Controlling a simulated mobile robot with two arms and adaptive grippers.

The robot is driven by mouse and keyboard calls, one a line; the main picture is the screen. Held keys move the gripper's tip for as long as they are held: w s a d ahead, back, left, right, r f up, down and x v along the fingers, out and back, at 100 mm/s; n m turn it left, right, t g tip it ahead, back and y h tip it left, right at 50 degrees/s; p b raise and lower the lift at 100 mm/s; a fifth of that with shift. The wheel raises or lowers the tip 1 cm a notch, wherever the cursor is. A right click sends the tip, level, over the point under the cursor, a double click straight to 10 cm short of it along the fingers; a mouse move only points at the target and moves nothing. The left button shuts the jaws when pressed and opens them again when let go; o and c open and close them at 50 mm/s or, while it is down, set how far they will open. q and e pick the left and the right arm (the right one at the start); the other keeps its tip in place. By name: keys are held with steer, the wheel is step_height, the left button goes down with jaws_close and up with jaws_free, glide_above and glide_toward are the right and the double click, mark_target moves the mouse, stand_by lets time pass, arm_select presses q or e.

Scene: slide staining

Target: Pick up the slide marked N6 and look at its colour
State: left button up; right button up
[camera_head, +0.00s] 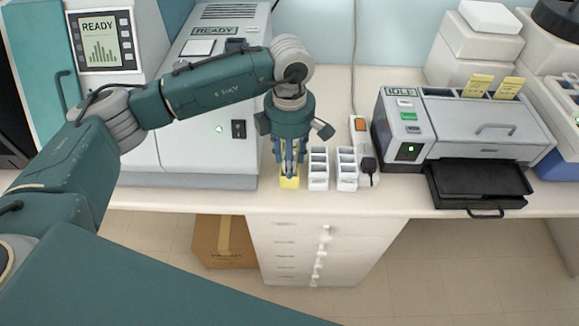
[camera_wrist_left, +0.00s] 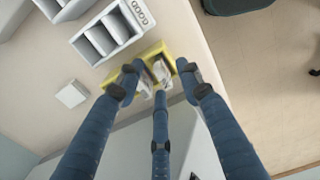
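My left gripper (camera_head: 289,170) points down over a small yellow rack (camera_head: 289,183) near the front of the bench. In the left wrist view its fingers (camera_wrist_left: 160,78) are apart, with tips at the yellow rack (camera_wrist_left: 149,52). Pale shapes (camera_wrist_left: 162,70) show inside the rack between the fingertips; I cannot tell whether they are slides. No slide is clearly seen in the grip. No N6 mark is readable, and the fingers hide part of the rack. My right gripper is in neither view.
Two white racks (camera_head: 318,184) (camera_head: 347,184) stand just right of the yellow one. A power strip (camera_head: 360,127) lies behind them. A machine marked IDLE (camera_head: 476,127) with a black tray (camera_head: 480,182) stands right. A machine marked READY (camera_head: 190,150) stands left, close to the gripper.

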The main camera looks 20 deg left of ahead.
arm_select(q)
steer(key=shift+f, duration=0.5)
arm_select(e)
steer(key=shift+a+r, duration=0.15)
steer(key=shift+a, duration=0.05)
arm_select(q)
jaws_close()
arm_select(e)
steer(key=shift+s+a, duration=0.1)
arm_select(q)
step_height(320, 180, up, 20)
steer(key=b, duration=0.4)
steer(key=shift+b, duration=0.3)
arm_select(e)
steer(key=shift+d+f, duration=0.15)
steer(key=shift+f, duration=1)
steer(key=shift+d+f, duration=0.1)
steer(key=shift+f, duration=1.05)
